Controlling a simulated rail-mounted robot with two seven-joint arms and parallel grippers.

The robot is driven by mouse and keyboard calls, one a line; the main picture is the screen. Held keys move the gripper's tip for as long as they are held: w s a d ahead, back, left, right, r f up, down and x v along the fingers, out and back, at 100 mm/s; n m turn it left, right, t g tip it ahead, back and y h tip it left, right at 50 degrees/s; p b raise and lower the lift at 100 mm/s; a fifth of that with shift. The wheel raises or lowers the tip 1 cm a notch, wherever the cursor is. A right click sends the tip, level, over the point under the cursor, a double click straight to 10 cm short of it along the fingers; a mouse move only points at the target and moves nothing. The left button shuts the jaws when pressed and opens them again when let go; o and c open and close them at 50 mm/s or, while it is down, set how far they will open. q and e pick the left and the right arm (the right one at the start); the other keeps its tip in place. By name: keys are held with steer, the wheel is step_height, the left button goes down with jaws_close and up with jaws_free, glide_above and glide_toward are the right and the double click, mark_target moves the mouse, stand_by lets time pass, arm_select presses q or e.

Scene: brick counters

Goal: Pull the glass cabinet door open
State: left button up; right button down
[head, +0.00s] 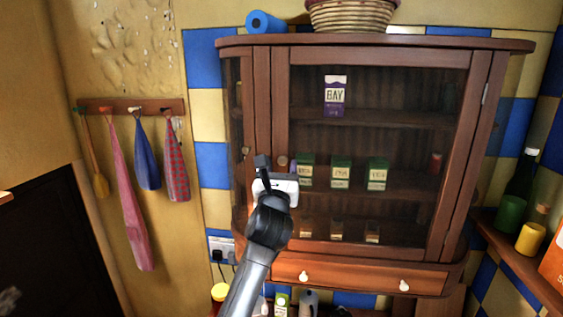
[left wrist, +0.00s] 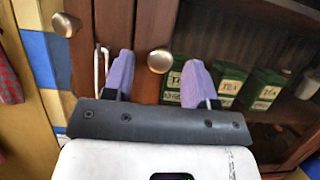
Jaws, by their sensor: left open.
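The wooden cabinet's glass door (head: 400,80) is closed; its dark pane shows shelves behind. Its round knob (head: 282,160) is on the left frame, and shows brass-coloured in the left wrist view (left wrist: 159,61). My left gripper (head: 277,170) is in front of that knob. In the left wrist view its two purple fingers (left wrist: 160,77) are apart, with the knob showing between their tips; I cannot tell whether they touch it. A second knob (left wrist: 66,24) is on the panel further left, outside the fingers. My right gripper is not in view.
Behind the glass are several green tins (head: 340,172) and a purple-white packet (head: 335,96). A drawer (head: 350,279) is below the door. A basket (head: 350,14) and blue roll (head: 265,22) are on top. Bottles (head: 518,190) stand on a shelf at right. Cloths (head: 147,155) hang at left.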

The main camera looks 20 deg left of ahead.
arm_select(q)
steer(key=shift+w+a+r, duration=0.1)
steer(key=shift+w+r, duration=0.1)
steer(key=shift+w, duration=0.25)
steer(key=shift+c, duration=0.5)
jaws_close()
